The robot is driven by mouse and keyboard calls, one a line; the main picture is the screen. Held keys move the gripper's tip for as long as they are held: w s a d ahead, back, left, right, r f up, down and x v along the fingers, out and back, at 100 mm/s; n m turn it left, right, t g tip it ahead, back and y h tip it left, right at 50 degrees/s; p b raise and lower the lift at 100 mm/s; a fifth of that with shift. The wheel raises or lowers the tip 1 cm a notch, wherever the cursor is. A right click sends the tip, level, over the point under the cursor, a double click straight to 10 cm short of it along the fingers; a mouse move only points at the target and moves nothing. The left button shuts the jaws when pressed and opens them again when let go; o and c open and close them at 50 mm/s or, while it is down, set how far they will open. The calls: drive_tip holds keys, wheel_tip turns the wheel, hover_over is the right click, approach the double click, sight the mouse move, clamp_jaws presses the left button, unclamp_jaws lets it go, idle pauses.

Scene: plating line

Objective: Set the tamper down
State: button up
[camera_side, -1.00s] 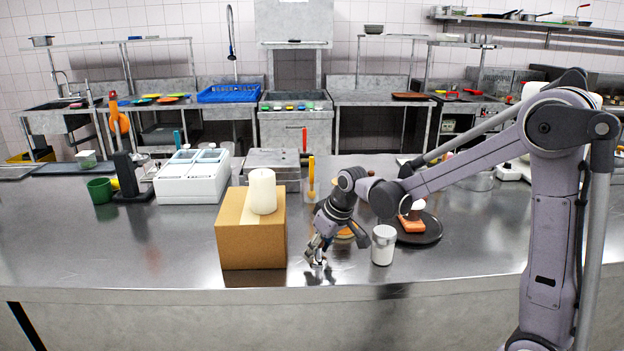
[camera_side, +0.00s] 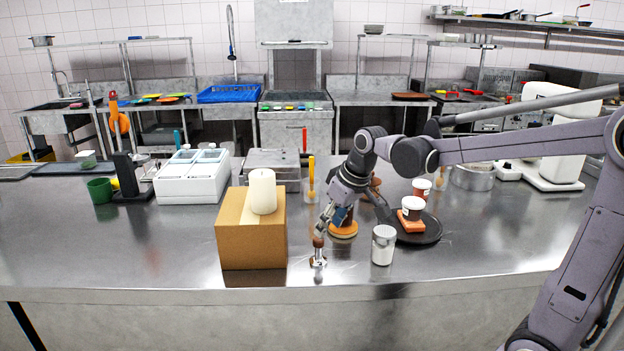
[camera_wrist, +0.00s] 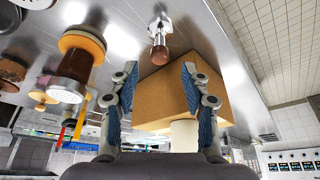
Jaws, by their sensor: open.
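The tamper (camera_side: 318,252) stands upright on the steel counter, its metal base down and its brown knob handle up. It stands to the right of the cardboard box's front corner. It also shows in the wrist view (camera_wrist: 159,44), beyond my fingertips and apart from them. My gripper (camera_side: 330,217) is above and slightly right of the tamper. In the wrist view my gripper (camera_wrist: 153,80) has its two blue-padded fingers spread, with nothing held between them.
The cardboard box (camera_side: 250,240) with a white cylinder (camera_side: 262,192) on top is left of the tamper. A lidded white jar (camera_side: 383,246) stands to the right. A dark plate (camera_side: 428,232) holding cups is behind the jar. The counter front is clear.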

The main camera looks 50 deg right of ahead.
drive_tip(key=s+a+f+t, duration=0.1)
drive_tip(key=s+a, duration=0.2)
drive_tip(key=s, duration=0.3)
drive_tip(key=s+a+f+t, duration=0.1)
drive_tip(key=s+a, duration=0.3)
drive_tip(key=s, duration=0.3)
drive_tip(key=shift+s+f+t, duration=0.2)
drive_tip(key=shift+s+t, duration=0.1)
idle(1.0)
